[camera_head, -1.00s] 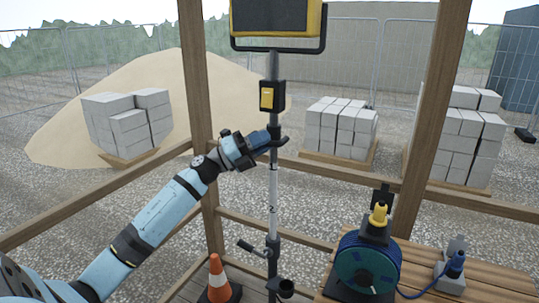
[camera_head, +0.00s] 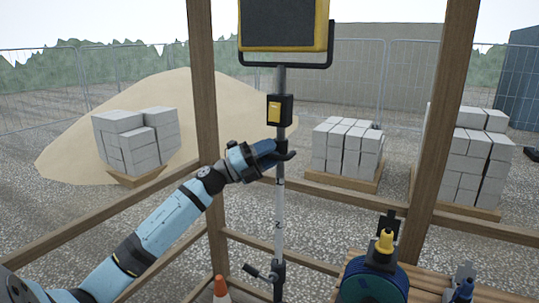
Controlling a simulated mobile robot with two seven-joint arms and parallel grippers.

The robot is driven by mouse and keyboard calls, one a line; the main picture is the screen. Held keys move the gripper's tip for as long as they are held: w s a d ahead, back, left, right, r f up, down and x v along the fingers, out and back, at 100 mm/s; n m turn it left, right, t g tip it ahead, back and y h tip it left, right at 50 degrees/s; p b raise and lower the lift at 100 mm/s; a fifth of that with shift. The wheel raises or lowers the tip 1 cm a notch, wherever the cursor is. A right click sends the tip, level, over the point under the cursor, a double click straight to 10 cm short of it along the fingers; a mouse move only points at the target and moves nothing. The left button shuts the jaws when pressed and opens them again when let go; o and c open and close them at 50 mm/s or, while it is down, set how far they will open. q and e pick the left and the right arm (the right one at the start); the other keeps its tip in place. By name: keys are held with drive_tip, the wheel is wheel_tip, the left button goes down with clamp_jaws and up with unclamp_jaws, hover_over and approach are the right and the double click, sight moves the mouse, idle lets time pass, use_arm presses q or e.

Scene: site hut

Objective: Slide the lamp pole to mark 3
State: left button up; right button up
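The lamp pole (camera_head: 279,200) stands upright in the middle of the view, with a yellow-framed lamp (camera_head: 284,24) at its top, cut off by the frame edge. A black and yellow box (camera_head: 280,110) sits on it below the lamp. A mark that looks like 2 (camera_head: 278,224) shows on its pale lower section; I cannot make out mark 3. A dark clamp with a side handle (camera_head: 262,272) is at the lower sleeve. My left gripper (camera_head: 283,154) is around the pole below the box, its fingers closed on it. My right gripper is not in view.
A wooden post (camera_head: 203,100) stands left of the pole, another (camera_head: 440,130) to the right. A wooden rail crosses behind. A cable reel (camera_head: 372,281) rests on the bench at lower right. A traffic cone (camera_head: 221,291) is at lower left.

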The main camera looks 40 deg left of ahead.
use_arm(q)
drive_tip(key=shift+f, duration=0.15)
drive_tip(key=shift+s+a+f, duration=0.25)
drive_tip(key=b+v, duration=0.5)
drive_tip(key=v, duration=0.8)
drive_tip(key=shift+r, duration=0.2)
